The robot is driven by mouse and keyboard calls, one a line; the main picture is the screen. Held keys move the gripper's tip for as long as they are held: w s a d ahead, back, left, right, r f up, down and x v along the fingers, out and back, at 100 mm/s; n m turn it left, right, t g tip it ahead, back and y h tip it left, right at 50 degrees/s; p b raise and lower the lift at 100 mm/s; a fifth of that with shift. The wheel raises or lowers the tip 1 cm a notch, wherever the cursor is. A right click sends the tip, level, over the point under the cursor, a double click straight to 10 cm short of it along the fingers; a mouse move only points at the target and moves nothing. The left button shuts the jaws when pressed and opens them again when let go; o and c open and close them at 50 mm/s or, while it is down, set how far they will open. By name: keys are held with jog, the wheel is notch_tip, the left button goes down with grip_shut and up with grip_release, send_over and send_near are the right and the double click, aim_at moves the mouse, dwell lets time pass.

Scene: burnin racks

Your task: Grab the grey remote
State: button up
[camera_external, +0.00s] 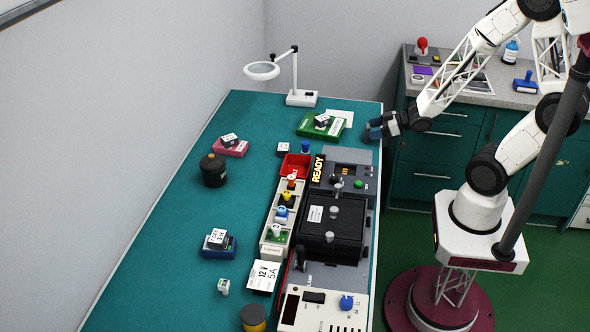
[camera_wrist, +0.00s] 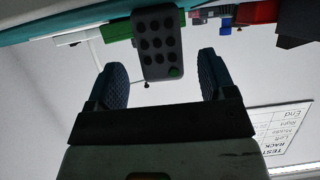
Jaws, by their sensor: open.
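The grey remote (camera_wrist: 157,47) shows in the wrist view at the upper middle, with rows of dark round buttons and one green button. My gripper (camera_wrist: 161,72) is open, with its two blue ribbed fingers on either side of the remote's near end in that view. I see a gap on both sides, and cannot tell how far ahead of the fingertips the remote lies. In the external view my gripper (camera_external: 374,129) is at the right edge of the teal table, near its far end. I cannot make out the remote there.
A green box (camera_external: 308,129) with small blocks on it lies left of my gripper. A red bin (camera_external: 291,167) and a grey test rack (camera_external: 362,188) with a black lid stand nearer. A magnifier lamp (camera_external: 301,98) stands at the far end. The table's left side has free room.

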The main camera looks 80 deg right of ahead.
aim_at(362, 140)
jog(key=shift+s+f+y, duration=0.15)
jog(key=shift+f+y, duration=0.1)
jog(key=shift+y, duration=0.05)
dwell(0.4)
jog(key=shift+x, duration=2.55)
jog(key=shift+r, duration=0.1)
jog(key=shift+c, duration=0.2)
jog(key=c, duration=1)
